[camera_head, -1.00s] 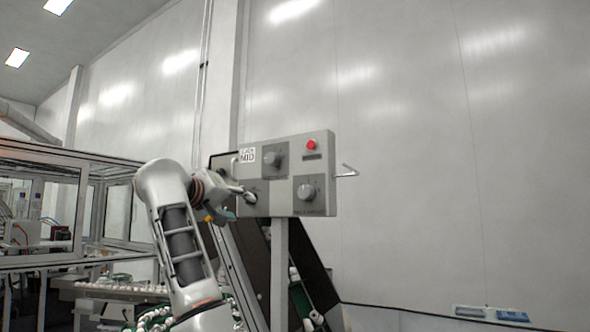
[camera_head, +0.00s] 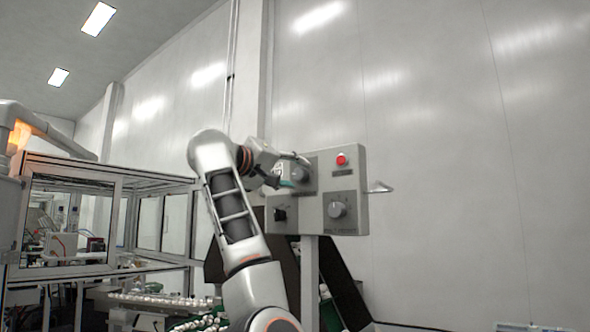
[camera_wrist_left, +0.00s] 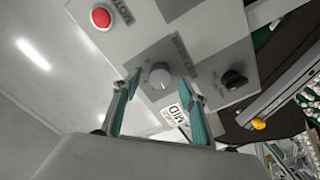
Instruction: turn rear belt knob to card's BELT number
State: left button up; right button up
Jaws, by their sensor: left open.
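The control panel (camera_head: 352,160) shows three knobs. A grey upper knob (camera_head: 302,173) sits right beside my left gripper (camera_head: 290,176). In the left wrist view this knob (camera_wrist_left: 160,76) lies between the two teal fingertips of the open gripper (camera_wrist_left: 161,84); contact cannot be told. A black knob (camera_head: 280,214) is at lower left, also in the wrist view (camera_wrist_left: 234,80). Another grey knob (camera_head: 337,209) is at lower right. The white card (camera_wrist_left: 176,121) reads MID in the wrist view; its smaller line is not legible. My right gripper is out of view.
A red button (camera_head: 341,160) sits at the panel's top right, and a metal handle (camera_head: 380,187) sticks out on the right side. A dark sloping conveyor (camera_head: 345,290) stands behind the post. A glazed machine frame (camera_head: 75,215) is at left. Free air lies right of the panel.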

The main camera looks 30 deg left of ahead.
pick_arm(q)
jog(key=shift+w, duration=0.4)
jog(key=c, duration=1.1)
